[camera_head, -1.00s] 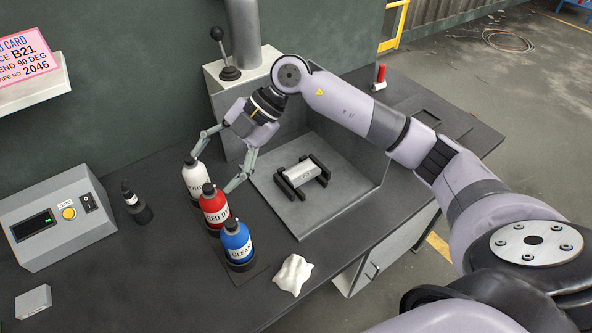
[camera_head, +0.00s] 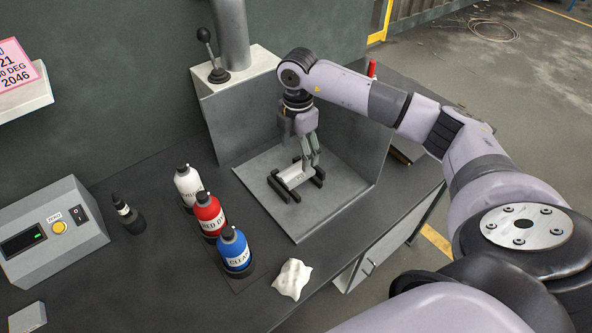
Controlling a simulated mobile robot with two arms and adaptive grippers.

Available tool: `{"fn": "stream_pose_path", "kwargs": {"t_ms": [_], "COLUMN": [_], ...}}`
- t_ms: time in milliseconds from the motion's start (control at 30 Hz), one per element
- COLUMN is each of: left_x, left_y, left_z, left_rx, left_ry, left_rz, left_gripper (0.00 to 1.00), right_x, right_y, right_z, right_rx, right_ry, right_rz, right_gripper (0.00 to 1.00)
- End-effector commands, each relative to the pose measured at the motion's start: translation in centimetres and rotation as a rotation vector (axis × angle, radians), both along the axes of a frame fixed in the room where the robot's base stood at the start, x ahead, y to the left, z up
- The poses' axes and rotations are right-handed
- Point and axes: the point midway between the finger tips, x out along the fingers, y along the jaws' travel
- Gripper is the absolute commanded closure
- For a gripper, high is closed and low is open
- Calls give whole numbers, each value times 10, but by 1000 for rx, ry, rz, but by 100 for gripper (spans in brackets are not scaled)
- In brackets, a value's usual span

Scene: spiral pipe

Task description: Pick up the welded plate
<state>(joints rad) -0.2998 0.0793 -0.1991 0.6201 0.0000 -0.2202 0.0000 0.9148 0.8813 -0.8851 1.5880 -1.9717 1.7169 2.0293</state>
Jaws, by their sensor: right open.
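The welded plate (camera_head: 290,180) is a small pale metal piece with dark marking. It lies across two black rests (camera_head: 276,189) on the floor of a grey metal booth (camera_head: 265,205). My right gripper (camera_head: 309,164) points down at the far right end of the plate, with its fingers open. The fingers overlap that end in the picture, so I cannot tell whether they touch it. My left gripper is out of view.
White (camera_head: 189,188), red (camera_head: 209,216) and blue (camera_head: 235,252) bottles stand left of the booth. A crumpled white cloth (camera_head: 292,279) lies in front.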

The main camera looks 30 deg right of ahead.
Motion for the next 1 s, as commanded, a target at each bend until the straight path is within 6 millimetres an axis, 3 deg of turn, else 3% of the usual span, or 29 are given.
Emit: {"fn": "stream_pose_path", "kwargs": {"t_ms": [333, 600, 867, 1000], "left_x": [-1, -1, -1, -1], "left_y": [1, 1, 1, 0], "left_z": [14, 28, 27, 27], "left_rx": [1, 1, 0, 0], "left_ry": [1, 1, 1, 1], "left_rz": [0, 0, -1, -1], "left_gripper": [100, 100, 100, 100], "right_x": [0, 0, 1, 1], "right_y": [2, 4, 4, 4], "right_z": [-29, -67, -72, -72], "right_rx": [1, 2, 1, 1], "right_ry": [3, 2, -1, -1], "right_rz": [0, 0, 1, 1], "right_gripper": [30, 30, 30, 37]}}
